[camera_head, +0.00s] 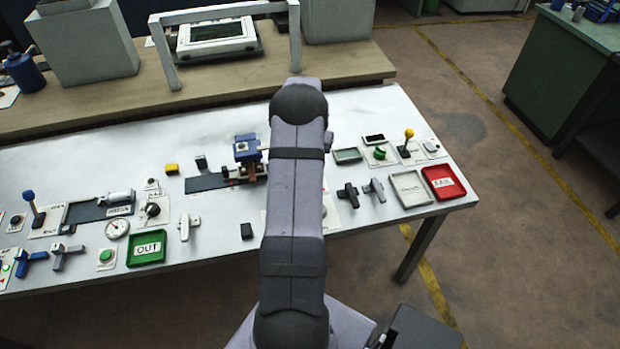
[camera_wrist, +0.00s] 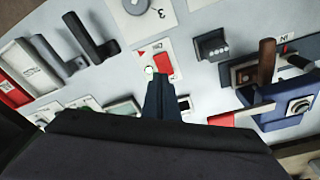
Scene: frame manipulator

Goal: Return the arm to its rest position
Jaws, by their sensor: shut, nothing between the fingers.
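My arm (camera_head: 296,200) rises from the bottom of the head view and reaches over the white table (camera_head: 95,140). My gripper is hidden behind the arm in the head view. In the wrist view my gripper (camera_wrist: 161,85) shows as dark narrow fingers, shut with nothing between them. The fingertips appear over or near a white card with a red block (camera_wrist: 163,65). I cannot tell whether they touch it.
A blue device (camera_head: 247,149) on a dark rail stands left of the arm. Right are dark handles (camera_head: 348,194), a grey tray (camera_head: 409,189), a red FAIL tray (camera_head: 443,182) and a yellow-knobbed lever (camera_head: 408,134). A green OUT tray (camera_head: 146,248) is left. A grey frame (camera_head: 294,40) stands behind.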

